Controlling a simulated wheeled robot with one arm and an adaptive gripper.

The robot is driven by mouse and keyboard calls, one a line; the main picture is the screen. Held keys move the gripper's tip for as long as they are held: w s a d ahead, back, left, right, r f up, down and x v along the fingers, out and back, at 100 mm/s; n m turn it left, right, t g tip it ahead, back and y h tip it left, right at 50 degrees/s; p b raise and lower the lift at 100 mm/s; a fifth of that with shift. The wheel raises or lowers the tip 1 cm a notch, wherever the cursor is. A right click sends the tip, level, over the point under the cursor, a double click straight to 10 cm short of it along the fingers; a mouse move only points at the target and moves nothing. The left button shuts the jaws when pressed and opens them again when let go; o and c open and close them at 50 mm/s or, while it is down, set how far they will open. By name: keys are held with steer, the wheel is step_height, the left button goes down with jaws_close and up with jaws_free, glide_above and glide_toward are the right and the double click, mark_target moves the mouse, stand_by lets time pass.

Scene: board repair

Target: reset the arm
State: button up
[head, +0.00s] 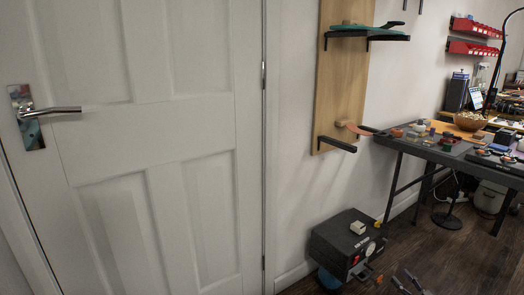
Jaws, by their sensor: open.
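My gripper (402,277) shows only at the bottom edge of the head view, right of centre. Two dark grey fingertips point up and to the left with a gap between them, open, with nothing seen between them. The rest of the gripper and my arm are out of the frame. The fingertips appear in front of the dark wooden floor, to the right of a black box-shaped machine (338,252) with a gauge and a pale block on its top.
A white door (150,150) with a metal handle (55,111) fills the left. A wooden wall board (341,90) carries black brackets and a green shelf (368,33). At right stands a cluttered dark workbench (407,149) with a wooden bowl (471,121). Red bins (473,48) hang above.

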steer(key=w+r+m+g+h+p, duration=0.15)
steer(key=w+r+h+p, duration=0.35)
steer(key=r, duration=0.6)
steer(key=w+r+m+h+p, duration=0.25)
steer(key=w+r, duration=0.55)
steer(key=r, duration=0.4)
steer(key=s+a+r+m+g+h+p, duration=0.15)
steer(key=a+r+p, duration=0.25)
steer(key=r, duration=0.4)
steer(key=s+a+r+n+g+h+p, duration=0.1)
steer(key=a+r+g+p, duration=0.2)
steer(key=a+r+p, duration=0.35)
steer(key=s+a+r+m+g+p, duration=0.1)
steer(key=s+a+r+g+p, duration=0.25)
steer(key=s+a+r, duration=0.45)
steer(key=s+a+r+g+p, duration=0.35)
steer(key=s+r, duration=0.25)
steer(key=s, duration=0.5)
steer(key=s+a+r+g+y+p, duration=0.1)
steer(key=s+a, duration=0.4)
steer(key=s, duration=0.7)
steer(key=s+a+r+g+p, duration=0.4)
steer(key=s+a+r+p, duration=0.1)
steer(key=s, duration=0.8)
steer(key=s+a+r+g+y+p, duration=0.1)
steer(key=s+a+r+p, duration=0.3)
steer(key=s, duration=0.9)
steer(key=shift+s+a+r+g+y, duration=0.3)
steer(key=shift+a+r+g, duration=0.15)
steer(key=shift+a+g, duration=0.25)
